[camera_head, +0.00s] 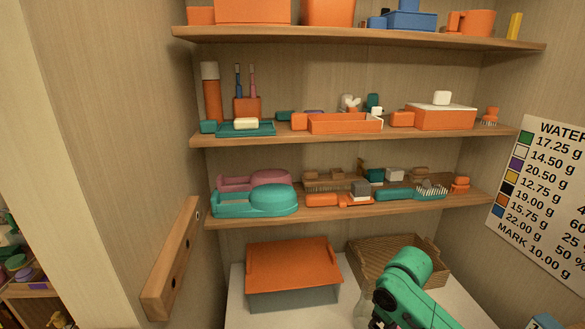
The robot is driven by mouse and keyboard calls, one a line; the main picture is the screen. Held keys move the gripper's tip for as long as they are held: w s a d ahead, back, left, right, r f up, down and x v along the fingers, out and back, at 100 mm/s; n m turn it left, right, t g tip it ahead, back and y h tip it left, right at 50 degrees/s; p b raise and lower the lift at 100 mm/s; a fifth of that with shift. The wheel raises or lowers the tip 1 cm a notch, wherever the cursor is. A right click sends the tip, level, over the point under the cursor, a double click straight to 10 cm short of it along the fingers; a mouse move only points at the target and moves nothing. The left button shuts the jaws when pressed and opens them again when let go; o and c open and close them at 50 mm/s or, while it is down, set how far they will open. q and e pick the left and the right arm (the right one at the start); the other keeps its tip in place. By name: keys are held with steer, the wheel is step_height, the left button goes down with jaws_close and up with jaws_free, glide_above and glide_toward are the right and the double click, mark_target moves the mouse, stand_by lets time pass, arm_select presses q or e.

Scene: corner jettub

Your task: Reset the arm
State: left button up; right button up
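A green and black arm link, which looks like part of my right arm (405,285), rises from the bottom edge right of centre in the head view. It stands in front of the white counter and hides part of the woven basket behind it. No gripper fingers can be made out on it. My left arm and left gripper are not in view.
Three wooden shelves, including the lowest (340,208), hold orange, teal and pink items and brushes. On the white counter (250,315) are an orange-lidded box (293,265) and a woven basket (435,262). A wooden rail (170,262) juts from the left wall. A sign (545,195) hangs right.

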steer(key=s+a+f+m+t+y, duration=0.1)
steer(key=s+a+f+t+y, duration=0.1)
steer(key=s+a+f, duration=0.4)
steer(key=s+d+m+h, duration=0.2)
steer(key=s+d+m, duration=0.2)
steer(key=s+d, duration=0.55)
steer(key=s+f, duration=0.2)
steer(key=f, duration=1.1)
steer(key=s+f, duration=0.2)
steer(key=f, duration=1.1)
steer(key=s+d+f+g, duration=0.1)
steer(key=s+d+f, duration=0.1)
steer(key=s+f, duration=1)
steer(key=s, duration=0.3)
steer(key=shift+d+n+g+h+b, duration=0.25)
steer(key=shift+n+g+h+b, duration=0.05)
steer(key=shift+n, duration=0.1)
